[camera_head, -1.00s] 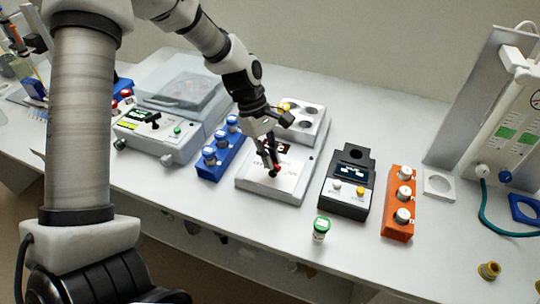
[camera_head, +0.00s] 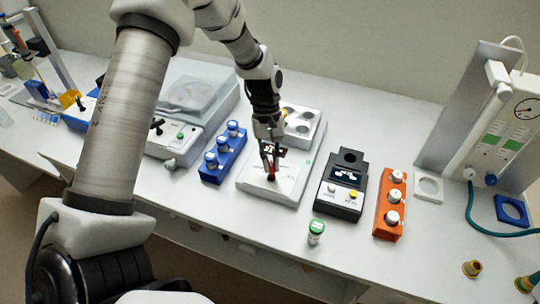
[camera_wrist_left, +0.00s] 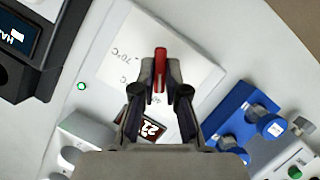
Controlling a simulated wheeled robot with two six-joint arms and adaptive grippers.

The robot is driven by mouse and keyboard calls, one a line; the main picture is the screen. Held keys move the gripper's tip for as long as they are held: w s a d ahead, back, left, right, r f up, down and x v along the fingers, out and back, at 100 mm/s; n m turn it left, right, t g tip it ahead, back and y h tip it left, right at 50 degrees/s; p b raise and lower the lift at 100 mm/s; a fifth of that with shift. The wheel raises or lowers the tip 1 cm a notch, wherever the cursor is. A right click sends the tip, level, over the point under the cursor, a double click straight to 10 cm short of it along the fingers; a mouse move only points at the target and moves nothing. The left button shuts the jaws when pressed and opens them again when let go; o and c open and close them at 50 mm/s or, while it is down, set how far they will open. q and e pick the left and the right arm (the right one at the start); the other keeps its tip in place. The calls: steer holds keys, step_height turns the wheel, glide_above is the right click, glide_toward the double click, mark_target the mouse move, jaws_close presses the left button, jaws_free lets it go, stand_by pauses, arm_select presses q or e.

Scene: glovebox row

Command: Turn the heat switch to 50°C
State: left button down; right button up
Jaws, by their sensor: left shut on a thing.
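The white heating device (camera_head: 249,186) stands mid-table, with a block of round wells at its back. Its red heat switch (camera_wrist_left: 160,60) shows as a narrow red bar in the left wrist view. My left gripper (camera_head: 270,174) reaches down over the device's front panel and is shut on the switch. In the left wrist view the fingertips (camera_wrist_left: 160,82) sit at both sides of the red bar. A "70°C" mark is legible left of the switch; other marks are partly hidden or unclear. The dark display (camera_wrist_left: 152,128) shows red-and-white digits, partly covered by the gripper. My right gripper is out of view.
A blue rack (camera_head: 223,155) with capped vials stands close left of the device. A black instrument (camera_head: 342,190) and an orange rack (camera_head: 390,205) stand to the right. A green-capped vial (camera_head: 316,232) stands near the front edge. A clear-lidded machine (camera_head: 190,95) is behind left.

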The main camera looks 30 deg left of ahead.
arm_select(q)
steer(key=shift+s+f+m+y+p, duration=0.1)
steer(key=shift+m+y+p, duration=0.25)
steer(key=shift+m, duration=0.55)
steer(key=shift+g, duration=0.3)
steer(key=c, duration=1.2)
jaws_free()
steer(key=v, duration=1.2)
steer(key=shift+d, duration=0.1)
